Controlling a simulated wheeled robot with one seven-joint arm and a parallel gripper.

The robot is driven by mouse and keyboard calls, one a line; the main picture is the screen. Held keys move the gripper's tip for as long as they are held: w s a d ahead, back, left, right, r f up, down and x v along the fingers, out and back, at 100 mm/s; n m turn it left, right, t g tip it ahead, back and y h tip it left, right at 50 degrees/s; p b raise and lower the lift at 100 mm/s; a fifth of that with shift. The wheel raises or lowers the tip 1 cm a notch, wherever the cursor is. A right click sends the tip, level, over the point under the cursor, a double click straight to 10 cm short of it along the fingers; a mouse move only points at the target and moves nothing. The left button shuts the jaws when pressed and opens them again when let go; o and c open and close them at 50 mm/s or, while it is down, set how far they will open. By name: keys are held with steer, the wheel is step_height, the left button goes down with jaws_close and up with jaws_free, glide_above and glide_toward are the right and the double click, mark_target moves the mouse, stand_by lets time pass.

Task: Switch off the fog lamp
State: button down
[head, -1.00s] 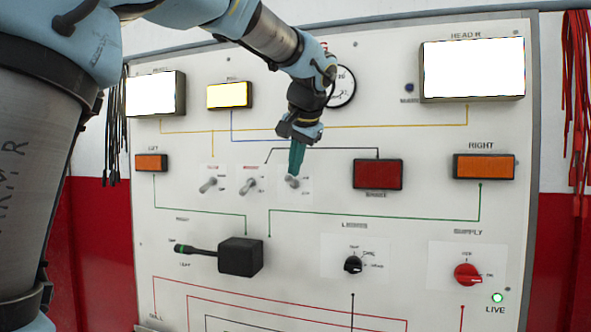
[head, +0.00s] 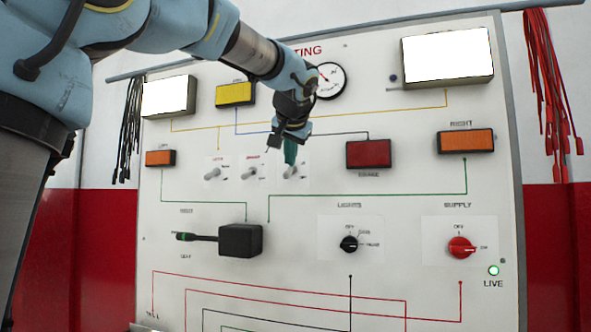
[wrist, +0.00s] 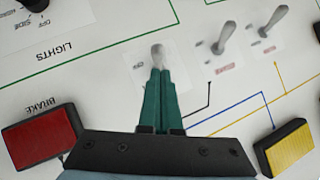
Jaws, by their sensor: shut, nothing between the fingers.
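The fog lamp (head: 235,94) is the yellow lamp at the upper left of the panel. It looks plain yellow and unlit, and it also shows in the wrist view (wrist: 287,148). Three toggle switches stand in a row below it. The right-hand toggle (wrist: 158,52) is just ahead of my fingertips. A blue line runs from the fog lamp toward this toggle, its end hidden behind my gripper. My gripper (head: 290,162) is shut and empty, with its green fingertips (wrist: 159,72) at the lever; I cannot tell if they touch. The toggle's label is unreadable.
The middle toggle (wrist: 224,38) and left toggle (wrist: 273,20) stand close beside my fingers. The brake lamp (head: 368,154) is to the right. A black stalk lever box (head: 240,240), a lights knob (head: 349,244) and a red supply knob (head: 461,247) sit below. Both headlamps glow white.

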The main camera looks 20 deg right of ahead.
steer(key=shift+r+p, duration=0.3)
steer(key=shift+p, duration=0.05)
steer(key=shift+r+p, duration=0.45)
steer(key=shift+r, duration=0.2)
